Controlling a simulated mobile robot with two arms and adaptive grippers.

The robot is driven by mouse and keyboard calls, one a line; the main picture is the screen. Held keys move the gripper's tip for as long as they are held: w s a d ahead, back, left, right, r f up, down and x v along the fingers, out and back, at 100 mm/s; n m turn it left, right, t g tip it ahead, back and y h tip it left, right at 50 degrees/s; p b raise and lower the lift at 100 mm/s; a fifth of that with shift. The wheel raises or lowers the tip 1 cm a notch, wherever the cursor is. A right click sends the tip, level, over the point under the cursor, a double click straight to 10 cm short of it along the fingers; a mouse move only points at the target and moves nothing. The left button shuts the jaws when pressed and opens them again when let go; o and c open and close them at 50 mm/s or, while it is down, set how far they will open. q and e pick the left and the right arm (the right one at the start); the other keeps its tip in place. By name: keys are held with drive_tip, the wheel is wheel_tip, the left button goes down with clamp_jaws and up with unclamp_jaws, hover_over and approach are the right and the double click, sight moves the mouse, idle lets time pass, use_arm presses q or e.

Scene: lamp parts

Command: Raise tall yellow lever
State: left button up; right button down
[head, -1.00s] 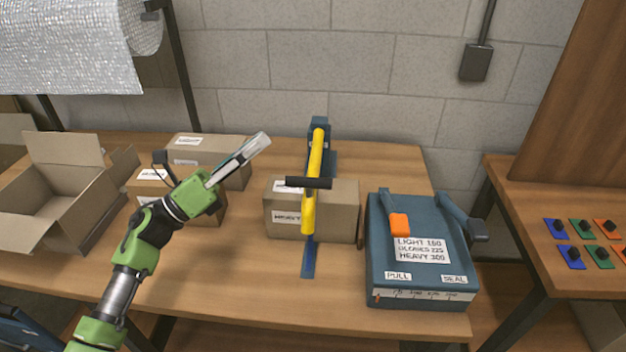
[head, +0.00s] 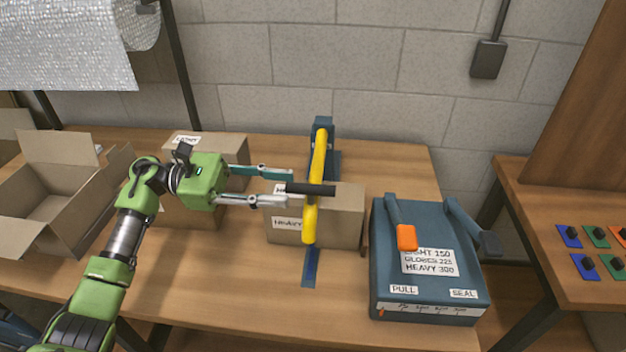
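The tall yellow lever (head: 316,160) rises from a blue stand (head: 322,124) at the back of the table and slants toward me over a box. A black crossbar handle (head: 315,190) crosses it partway along. My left gripper (head: 291,189) is open and empty, pointing right. My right gripper is not in view.
A box labelled HEAVY (head: 345,215) sits under the lever. A blue machine (head: 430,305) with orange-tipped and dark-tipped levers stands to the right. The table's front middle is clear.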

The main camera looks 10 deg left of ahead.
sight(308, 190)
use_arm(q)
drive_tip(key=d+p, duration=0.2)
drive_tip(key=d, duration=0.4)
drive_tip(key=shift+r, duration=0.15)
drive_tip(key=shift+d, duration=0.5)
clamp_jaws()
